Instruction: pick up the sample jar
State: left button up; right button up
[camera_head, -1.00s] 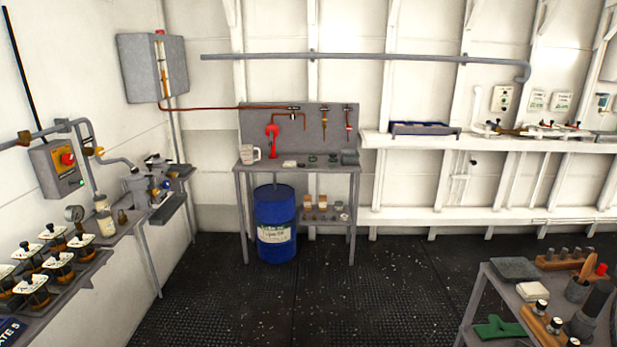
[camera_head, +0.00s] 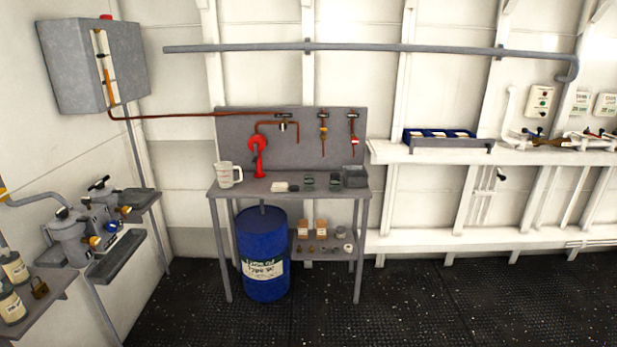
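I cannot tell for sure which thing is the sample jar. Two pale, labelled jars, an upper one (camera_head: 14,268) and a lower one (camera_head: 11,305), stand on the wall shelf (camera_head: 52,297) at the lower left. Small dark green items (camera_head: 308,183) sit on the grey bench (camera_head: 270,189) ahead; they are too small to identify. A white jug with a handle (camera_head: 226,175) stands at that bench's left end. Neither of my grippers is in view.
A blue drum (camera_head: 263,240) stands under the bench's left side. Grey wall units with a drip tray (camera_head: 115,255) jut out at left. A ledge (camera_head: 440,157) with blue bins (camera_head: 440,136) runs along the back wall at right. The dark deck (camera_head: 420,300) is clear.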

aim_at(308, 180)
jog(key=i+l, duration=0.1)
jog(key=i, duration=0.65)
jog(key=i+u, duration=0.15)
jog(key=i, duration=0.65)
